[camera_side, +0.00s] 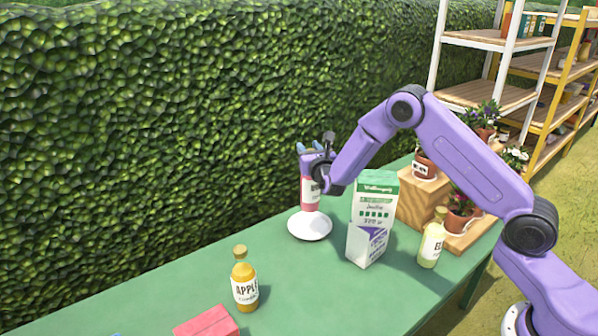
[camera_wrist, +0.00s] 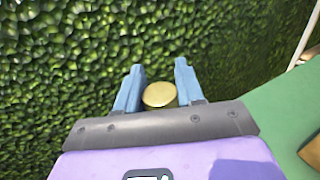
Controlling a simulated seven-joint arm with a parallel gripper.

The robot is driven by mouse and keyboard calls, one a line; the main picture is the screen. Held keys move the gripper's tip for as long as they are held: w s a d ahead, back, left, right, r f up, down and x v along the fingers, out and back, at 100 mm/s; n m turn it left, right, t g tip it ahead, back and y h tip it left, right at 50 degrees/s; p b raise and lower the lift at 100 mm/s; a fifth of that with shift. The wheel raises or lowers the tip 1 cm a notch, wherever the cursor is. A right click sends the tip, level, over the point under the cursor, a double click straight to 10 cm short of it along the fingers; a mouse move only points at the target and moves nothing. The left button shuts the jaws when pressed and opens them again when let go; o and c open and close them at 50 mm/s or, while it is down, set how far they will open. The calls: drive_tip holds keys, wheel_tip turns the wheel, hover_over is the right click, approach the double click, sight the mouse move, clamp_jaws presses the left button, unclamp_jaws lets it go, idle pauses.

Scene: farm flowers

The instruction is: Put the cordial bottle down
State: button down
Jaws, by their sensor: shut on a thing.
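My gripper (camera_side: 314,158) is shut on a bottle with pink-red contents and a white label (camera_side: 311,194). The bottle is upright, and its upper part is hidden by my gripper in the side view. Its gold cap (camera_wrist: 160,95) shows between my two blue fingers (camera_wrist: 160,88) in the wrist view. The bottle's base is right above or on a white round plate (camera_side: 310,226) on the green table; I cannot tell whether they touch.
A white and green carton (camera_side: 372,218) stands just right of the plate. A pale yellow bottle (camera_side: 432,238) and potted plants on wooden blocks (camera_side: 418,205) are farther right. An apple bottle (camera_side: 244,288) and a red-pink block (camera_side: 207,323) are front left. A hedge (camera_side: 170,120) runs behind the table.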

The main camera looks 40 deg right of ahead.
sight(307, 184)
drive_tip(key=w+f, duration=0.5)
drive_tip(key=f, duration=0.4)
drive_tip(key=shift+w, duration=0.15)
drive_tip(key=shift+f, duration=0.3)
drive_tip(key=c, duration=0.7)
unclamp_jaws()
drive_tip(key=shift+d, duration=0.1)
drive_tip(key=v, duration=1.2)
drive_tip(key=shift+r, duration=0.2)
drive_tip(key=shift+r, duration=0.1)
